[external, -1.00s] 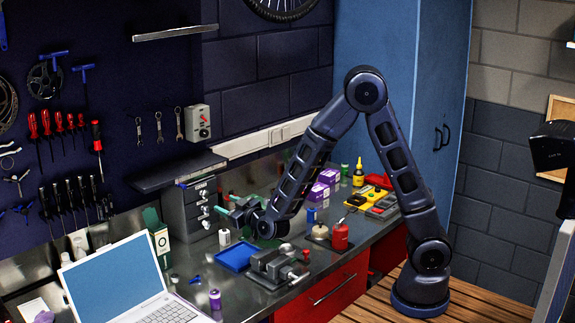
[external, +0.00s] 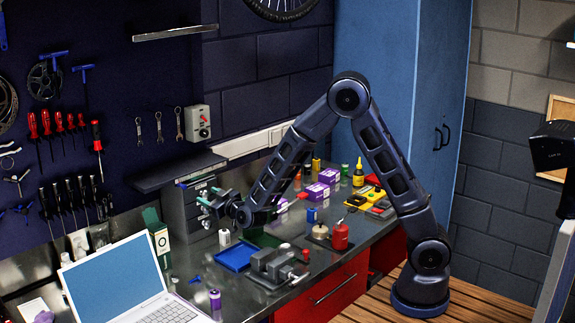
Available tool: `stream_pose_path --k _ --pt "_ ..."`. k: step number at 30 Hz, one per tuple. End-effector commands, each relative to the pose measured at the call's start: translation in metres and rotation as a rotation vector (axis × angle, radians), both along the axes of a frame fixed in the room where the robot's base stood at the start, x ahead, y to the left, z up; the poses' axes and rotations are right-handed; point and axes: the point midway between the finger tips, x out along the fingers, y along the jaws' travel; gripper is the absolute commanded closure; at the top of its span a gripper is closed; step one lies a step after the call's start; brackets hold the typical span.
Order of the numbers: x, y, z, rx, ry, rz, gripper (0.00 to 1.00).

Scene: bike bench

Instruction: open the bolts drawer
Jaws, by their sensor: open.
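The small grey drawer cabinet (external: 178,212) stands at the back of the bench, against the dark wall, with labelled drawers on its front. Which drawer is the bolts drawer cannot be read at this size. My gripper (external: 206,203) is open and right in front of the cabinet's drawer fronts, hiding most of them and their handles. Whether a finger touches a handle cannot be told. No drawer visibly sticks out.
A blue tray (external: 234,257) and a grey vise (external: 268,267) lie in front of the cabinet. A white cylinder (external: 224,237) stands close below my gripper. A green-and-white box (external: 158,238) and a laptop (external: 112,280) are to the left. Purple boxes (external: 317,191) are to the right.

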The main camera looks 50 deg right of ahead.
Motion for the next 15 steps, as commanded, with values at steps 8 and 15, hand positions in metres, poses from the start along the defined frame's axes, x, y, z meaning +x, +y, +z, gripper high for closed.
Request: stream_pose_path --k 8,15 --pt "0.000 0.000 0.000 0.000 0.000 0.000 0.97" --pt "-0.011 0.000 0.000 0.000 0.001 0.001 1.00"
